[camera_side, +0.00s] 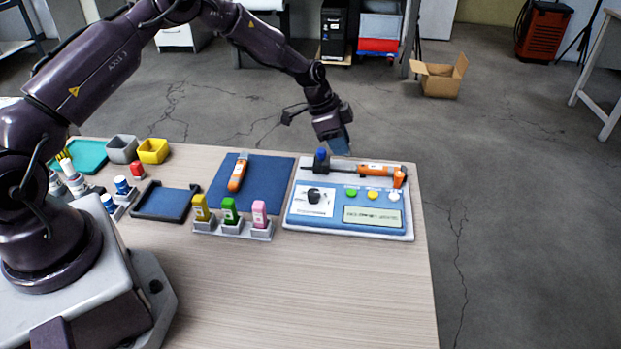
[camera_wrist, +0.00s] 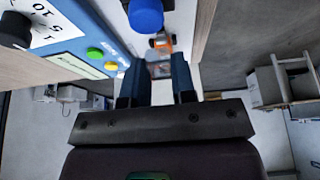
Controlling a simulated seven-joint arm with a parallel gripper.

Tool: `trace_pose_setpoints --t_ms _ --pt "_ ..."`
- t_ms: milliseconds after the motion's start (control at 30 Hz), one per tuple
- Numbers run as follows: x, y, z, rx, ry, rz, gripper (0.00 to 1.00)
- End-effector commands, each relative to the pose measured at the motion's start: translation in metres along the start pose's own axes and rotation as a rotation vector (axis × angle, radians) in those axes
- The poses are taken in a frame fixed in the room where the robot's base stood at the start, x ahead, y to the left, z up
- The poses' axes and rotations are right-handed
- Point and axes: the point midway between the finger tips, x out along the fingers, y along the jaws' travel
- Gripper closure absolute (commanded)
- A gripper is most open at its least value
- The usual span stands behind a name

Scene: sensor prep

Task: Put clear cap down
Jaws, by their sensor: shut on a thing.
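My gripper (camera_side: 340,143) is raised above the back edge of the white and blue test station (camera_side: 300,226). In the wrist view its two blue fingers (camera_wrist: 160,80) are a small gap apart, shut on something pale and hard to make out. I take it to be the clear cap, but its outline does not show plainly. Below the gripper, a dark and orange probe (camera_side: 378,168) lies along the back of the station. A blue knob (camera_side: 320,158) stands at its left end; it also shows in the wrist view (camera_wrist: 146,14).
An orange and grey pen-like device (camera_side: 238,174) lies on the blue mat (camera_side: 269,178). Yellow, green and pink bottles stand in a grey rack (camera_side: 232,231). A blue-floored dark tray (camera_side: 164,202) and grey and yellow bins (camera_side: 153,150) are further left. The front of the table is clear.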

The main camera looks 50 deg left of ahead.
Motion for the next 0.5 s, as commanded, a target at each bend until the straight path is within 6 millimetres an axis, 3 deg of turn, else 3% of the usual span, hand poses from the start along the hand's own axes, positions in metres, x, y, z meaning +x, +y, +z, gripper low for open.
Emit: trace_pose_setpoints --t_ms 133,233,400,500 --pt "-0.006 -0.009 0.007 -0.021 0.001 -0.011 0.89" --pt "-0.022 -0.024 0.013 -0.047 0.002 -0.024 0.89" --pt "-0.071 -0.044 0.040 -0.123 0.000 -0.056 0.89" --pt "-0.101 -0.040 0.065 -0.152 0.000 -0.065 0.89"
